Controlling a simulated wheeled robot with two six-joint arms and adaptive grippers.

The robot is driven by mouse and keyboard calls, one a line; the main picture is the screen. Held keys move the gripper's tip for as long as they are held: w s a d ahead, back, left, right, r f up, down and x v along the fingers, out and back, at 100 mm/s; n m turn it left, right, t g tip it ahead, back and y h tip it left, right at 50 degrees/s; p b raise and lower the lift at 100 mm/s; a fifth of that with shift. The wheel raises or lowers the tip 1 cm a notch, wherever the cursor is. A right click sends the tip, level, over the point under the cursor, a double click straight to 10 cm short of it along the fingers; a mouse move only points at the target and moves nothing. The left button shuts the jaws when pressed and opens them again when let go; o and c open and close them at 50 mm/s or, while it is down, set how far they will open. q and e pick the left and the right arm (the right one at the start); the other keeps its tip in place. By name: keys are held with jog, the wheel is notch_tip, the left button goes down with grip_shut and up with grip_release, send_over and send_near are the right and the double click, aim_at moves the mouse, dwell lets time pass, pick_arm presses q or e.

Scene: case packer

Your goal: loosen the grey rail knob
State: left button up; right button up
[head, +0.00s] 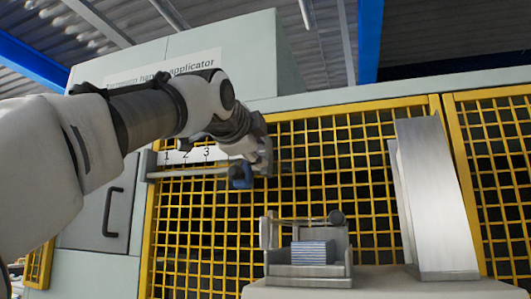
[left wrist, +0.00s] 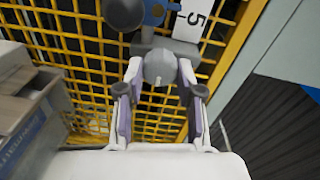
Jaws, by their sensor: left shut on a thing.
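The grey rail knob (left wrist: 159,67) is round and sits between the fingertips of my left gripper (left wrist: 161,78) in the left wrist view. The fingers are closed on its two sides. In the head view my left gripper (head: 262,158) is at the right part of the rail (head: 190,172), in front of the yellow mesh; the grey knob cannot be made out there. A blue part (head: 240,176) with a dark knob is on the rail just left of the gripper. The blue part also shows above the grey knob in the left wrist view (left wrist: 154,13). My right gripper is not in view.
A number plate (head: 185,155) runs along the rail; its 5 shows in the left wrist view (left wrist: 194,18). Below right stands a metal holder (head: 308,270) with a striped stack and a dark knob (head: 336,216). A tall metal chute (head: 437,195) is further right. Yellow mesh (head: 375,130) closes the back.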

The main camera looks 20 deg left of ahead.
pick_arm(q)
jog(key=shift+s+r, duration=0.1)
jog(key=shift+r, duration=0.2)
jog(key=o, duration=1.2)
jog(key=shift+c, duration=0.2)
jog(key=shift+w+f, duration=0.25)
jog(key=shift+w, duration=0.1)
jog(key=shift+s, duration=0.1)
